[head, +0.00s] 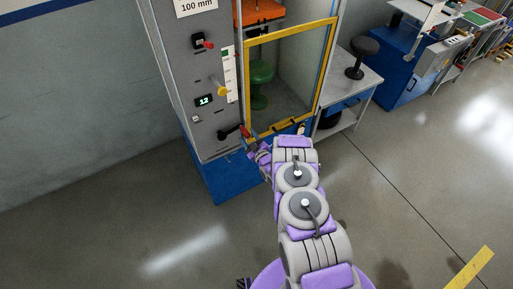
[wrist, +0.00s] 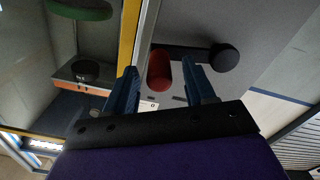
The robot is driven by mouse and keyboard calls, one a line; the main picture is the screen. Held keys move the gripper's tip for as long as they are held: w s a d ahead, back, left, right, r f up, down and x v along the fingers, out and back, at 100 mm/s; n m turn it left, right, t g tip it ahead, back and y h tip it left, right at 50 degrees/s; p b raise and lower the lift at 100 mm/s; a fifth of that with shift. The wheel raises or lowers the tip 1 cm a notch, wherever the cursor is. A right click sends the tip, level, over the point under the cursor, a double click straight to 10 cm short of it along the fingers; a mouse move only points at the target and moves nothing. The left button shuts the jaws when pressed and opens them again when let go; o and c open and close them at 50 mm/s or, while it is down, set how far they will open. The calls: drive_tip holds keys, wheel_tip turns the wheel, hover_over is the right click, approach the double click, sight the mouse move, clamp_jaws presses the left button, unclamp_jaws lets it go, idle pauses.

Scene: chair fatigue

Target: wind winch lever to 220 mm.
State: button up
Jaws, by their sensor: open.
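The winch lever (head: 229,133) is a black crank with a red handle (head: 245,131), low on the grey panel of the machine. In the wrist view the red handle (wrist: 159,70) shows between my two blue fingers, closer to the left one. The black crank arm (wrist: 190,52) runs right from it to a round dark hub. My gripper (wrist: 158,66) is open; I cannot tell whether a finger touches the handle. In the head view my gripper (head: 262,153) is beside the lever, partly hidden by my arm. A white scale (head: 229,75) with a yellow pointer (head: 221,90) is above the lever.
A yellow-framed window (head: 282,38) stands right of the panel, with a green stool (head: 260,80) behind it. A small display (head: 204,101) seems to read 12. A sign (head: 196,6) reads 100 mm. A table (head: 345,85) with a dark stool is to the right.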

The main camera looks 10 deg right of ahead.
drive_tip(key=p+v, duration=0.4)
drive_tip(key=v, duration=1.2)
drive_tip(key=shift+s+d, duration=0.25)
drive_tip(key=shift+s, duration=0.1)
drive_tip(key=shift+f, duration=0.1)
